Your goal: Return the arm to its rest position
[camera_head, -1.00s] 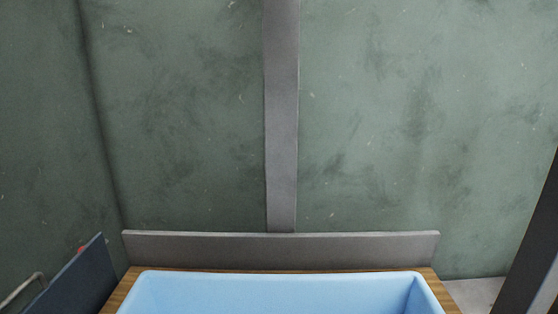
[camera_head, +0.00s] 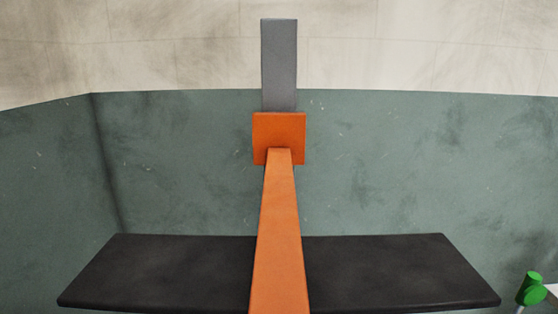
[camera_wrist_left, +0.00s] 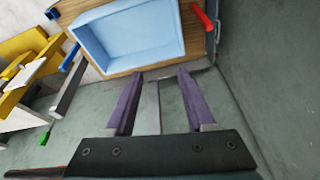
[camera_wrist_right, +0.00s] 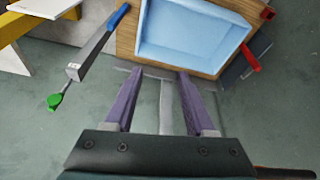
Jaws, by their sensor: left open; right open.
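Neither of my arms shows in the head view. In the left wrist view my left gripper (camera_wrist_left: 160,76) is open, with nothing between its two purple fingers. In the right wrist view my right gripper (camera_wrist_right: 160,73) is also open and empty. Both wrist views show a light blue tray on a wooden base, in the left one (camera_wrist_left: 130,40) and the right one (camera_wrist_right: 192,35), beyond the fingertips. No contact with it shows.
The head view shows a black plate (camera_head: 180,270) crossed by an orange beam (camera_head: 280,230), a grey post (camera_head: 279,65) behind, and a green knob (camera_head: 528,289) at lower right. Blue (camera_wrist_right: 117,17) and red (camera_wrist_right: 249,57) handles flank the tray. A yellow frame (camera_wrist_left: 35,55) stands left.

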